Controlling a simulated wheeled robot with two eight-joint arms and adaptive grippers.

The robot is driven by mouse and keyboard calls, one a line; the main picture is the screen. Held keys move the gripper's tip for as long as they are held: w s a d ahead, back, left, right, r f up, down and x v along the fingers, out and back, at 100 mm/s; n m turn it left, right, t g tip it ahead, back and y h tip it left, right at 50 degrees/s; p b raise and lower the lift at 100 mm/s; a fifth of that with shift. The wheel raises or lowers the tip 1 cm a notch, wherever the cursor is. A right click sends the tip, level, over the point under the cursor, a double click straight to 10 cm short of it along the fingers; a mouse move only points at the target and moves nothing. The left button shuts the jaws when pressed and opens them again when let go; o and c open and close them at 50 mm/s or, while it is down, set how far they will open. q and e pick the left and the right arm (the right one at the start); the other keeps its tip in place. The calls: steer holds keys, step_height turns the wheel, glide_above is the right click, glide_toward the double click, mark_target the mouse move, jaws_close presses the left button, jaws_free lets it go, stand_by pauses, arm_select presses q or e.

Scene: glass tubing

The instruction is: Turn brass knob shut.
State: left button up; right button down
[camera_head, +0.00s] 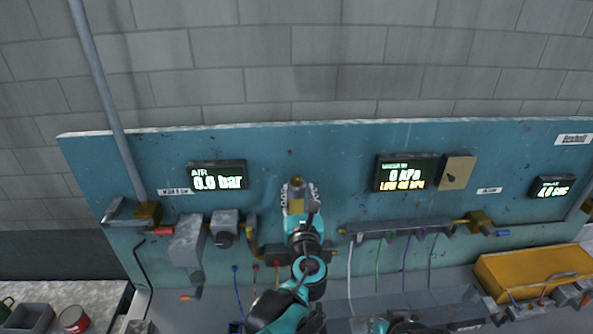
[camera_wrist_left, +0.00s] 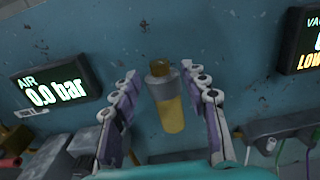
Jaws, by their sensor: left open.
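A brass fitting (camera_head: 296,182) stands out from the blue panel in the upper middle of the head view. In the left wrist view it is a yellow brass cylinder (camera_wrist_left: 171,114) with a grey collar and a darker brass tip; I cannot tell which part is the knob. My left gripper (camera_head: 298,190) reaches up to it. The left wrist view shows this gripper (camera_wrist_left: 160,72) open, with a finger on each side of the fitting and visible gaps between. The lower end of the fitting is close to a dark block.
The AIR display (camera_head: 217,176) reads 0.0 bar at the left; another display (camera_head: 404,173) reads 0 kPa at the right. Grey valve blocks (camera_head: 224,229) and a grey manifold (camera_head: 401,227) with hanging tubes flank the arm.

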mark_target(297, 182)
arm_select(q)
steer(key=w, duration=0.6)
steer(key=shift+w+a, duration=0.35)
steer(key=shift+f, duration=0.1)
steer(key=shift+c, duration=0.2)
jaws_close()
